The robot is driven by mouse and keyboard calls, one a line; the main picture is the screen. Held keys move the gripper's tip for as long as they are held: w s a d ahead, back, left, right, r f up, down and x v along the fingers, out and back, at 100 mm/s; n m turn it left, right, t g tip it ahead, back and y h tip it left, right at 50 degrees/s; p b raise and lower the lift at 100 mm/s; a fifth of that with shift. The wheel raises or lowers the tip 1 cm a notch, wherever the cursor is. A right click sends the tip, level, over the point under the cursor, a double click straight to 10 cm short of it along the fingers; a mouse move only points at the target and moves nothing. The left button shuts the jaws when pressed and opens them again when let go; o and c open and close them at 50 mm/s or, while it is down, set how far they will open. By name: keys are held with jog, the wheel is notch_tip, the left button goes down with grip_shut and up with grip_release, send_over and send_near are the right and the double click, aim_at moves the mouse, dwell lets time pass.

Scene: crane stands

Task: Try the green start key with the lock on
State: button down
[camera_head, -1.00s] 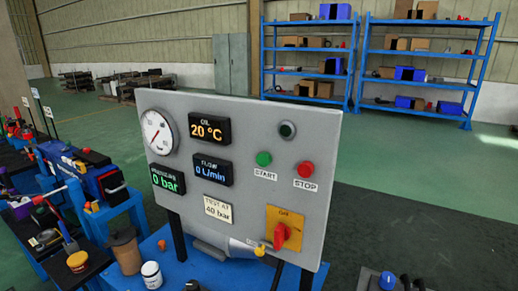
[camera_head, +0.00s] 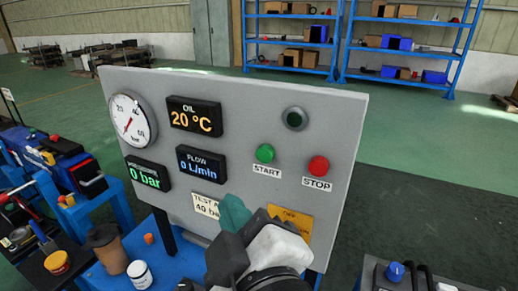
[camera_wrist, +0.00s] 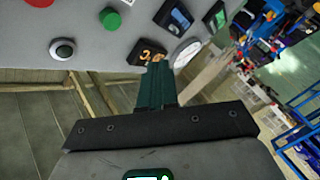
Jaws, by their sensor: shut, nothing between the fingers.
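The green START button (camera_head: 265,153) stands on the grey control panel (camera_head: 250,100). The red STOP button (camera_head: 318,166) is to its right. My gripper (camera_head: 234,207) is shut and empty in front of the panel, below and left of the START button. The yellow switch plate (camera_head: 299,222) shows only partly behind my gripper; its red handle and any lock on it are hidden. In the wrist view my shut green fingertips (camera_wrist: 156,72) point toward the panel near the oil display (camera_wrist: 149,54), with the green button (camera_wrist: 110,18) off to their left.
A dark round lamp (camera_head: 294,118) sits above the buttons. The pressure gauge (camera_head: 132,118) and the flow display (camera_head: 203,164) are at left, reading 0 L/min. A brown cup (camera_head: 107,249) and a white jar (camera_head: 140,274) stand on the blue bench (camera_head: 172,268).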

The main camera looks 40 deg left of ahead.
aim_at(265, 154)
jog(key=shift+s+a+r, duration=0.3)
jog(key=shift+a+r, duration=0.1)
jog(key=shift+a, duration=0.05)
jog(key=shift+w, duration=0.1)
jog(key=w+a, duration=0.2)
jog(key=w, duration=0.6)
jog(key=shift+w+b, duration=0.2)
jog(key=shift+b, duration=0.1)
jog(key=shift+w, duration=0.15)
dwell(1.7)
jog(key=shift+w+a, duration=0.1)
jog(key=shift+w, duration=0.15)
